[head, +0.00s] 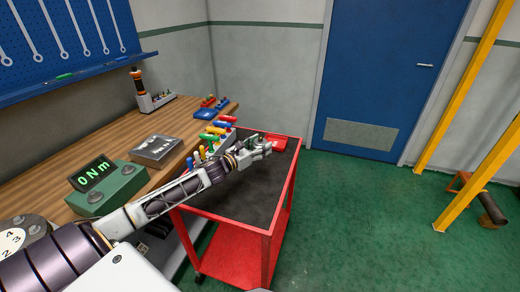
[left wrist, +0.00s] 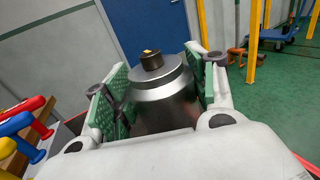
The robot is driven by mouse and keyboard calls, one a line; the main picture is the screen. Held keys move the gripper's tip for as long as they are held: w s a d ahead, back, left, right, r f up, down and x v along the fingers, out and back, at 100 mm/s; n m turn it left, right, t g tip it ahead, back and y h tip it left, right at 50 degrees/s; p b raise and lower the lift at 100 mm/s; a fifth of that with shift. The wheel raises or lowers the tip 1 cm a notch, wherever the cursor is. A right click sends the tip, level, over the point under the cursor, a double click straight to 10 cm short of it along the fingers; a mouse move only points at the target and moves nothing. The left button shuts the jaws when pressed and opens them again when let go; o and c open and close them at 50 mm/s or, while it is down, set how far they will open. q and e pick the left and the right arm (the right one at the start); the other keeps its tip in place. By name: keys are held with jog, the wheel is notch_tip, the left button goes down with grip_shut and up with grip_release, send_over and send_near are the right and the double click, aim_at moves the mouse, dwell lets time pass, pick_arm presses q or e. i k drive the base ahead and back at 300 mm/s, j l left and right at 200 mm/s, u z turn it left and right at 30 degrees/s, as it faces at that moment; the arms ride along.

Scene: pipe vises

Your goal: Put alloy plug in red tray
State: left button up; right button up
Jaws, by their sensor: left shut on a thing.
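My left gripper (head: 264,147) is above the far end of the cart in the head view. In the left wrist view its green-padded fingers (left wrist: 160,95) are shut on the alloy plug (left wrist: 163,92), a grey metal cylinder with a stepped top and a dark knob. In the head view the plug is too small and too covered by the fingers to make out. A small red tray (head: 277,140) lies at the cart's far end, just beyond the gripper and partly hidden by it. My right gripper is not in view.
The red cart (head: 235,225) has a dark top (head: 240,205), mostly clear. A wooden bench (head: 125,130) on the left carries a green display box (head: 107,188), a grey box (head: 156,150) and coloured-handled tools (head: 222,125). A blue door (head: 385,75) stands behind.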

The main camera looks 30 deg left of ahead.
aim_at(275, 144)
jog(key=i+l+u, duration=0.3)
jog(key=i+l, duration=0.15)
jog(key=i, duration=0.15)
jog(key=i+l+u, duration=0.3)
jog(key=i+l, duration=0.25)
